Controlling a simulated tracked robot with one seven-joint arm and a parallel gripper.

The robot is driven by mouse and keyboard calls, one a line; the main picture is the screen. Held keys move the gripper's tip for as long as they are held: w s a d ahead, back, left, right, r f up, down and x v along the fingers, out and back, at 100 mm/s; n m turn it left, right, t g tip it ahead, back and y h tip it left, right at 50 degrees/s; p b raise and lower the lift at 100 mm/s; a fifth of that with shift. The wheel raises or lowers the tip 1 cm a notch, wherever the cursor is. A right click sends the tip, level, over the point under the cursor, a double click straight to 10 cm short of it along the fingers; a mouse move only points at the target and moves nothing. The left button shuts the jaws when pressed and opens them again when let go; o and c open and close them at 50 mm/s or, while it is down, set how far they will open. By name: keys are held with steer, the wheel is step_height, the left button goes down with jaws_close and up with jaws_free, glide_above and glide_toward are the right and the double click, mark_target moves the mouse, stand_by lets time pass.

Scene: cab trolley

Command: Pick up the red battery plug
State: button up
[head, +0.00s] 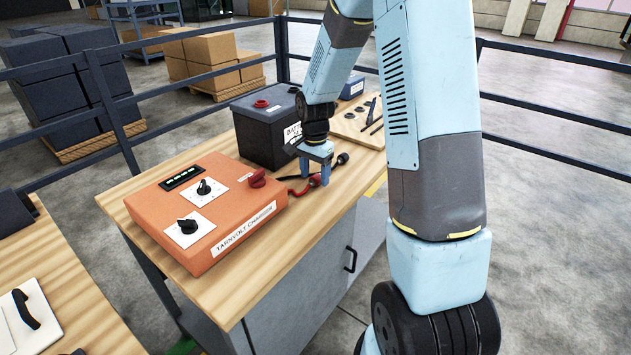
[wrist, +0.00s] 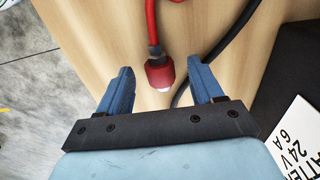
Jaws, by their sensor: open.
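The red battery plug (wrist: 160,73) lies on the wooden bench top at the end of a red cable. I cannot tell from these views whether a finger touches the plug.
The orange charger (head: 215,212) stands left of my gripper, with a red connector (head: 258,178) on it. The dark battery (head: 262,135) stands behind. A black cable (wrist: 230,38) runs beside the red one. A wooden board (head: 365,125) with tools lies farther right. Railings surround the bench.

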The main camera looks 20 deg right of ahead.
steer(key=shift+f, duration=0.6)
steer(key=shift+c, duration=0.4)
jaws_close()
steer(key=shift+r, duration=0.1)
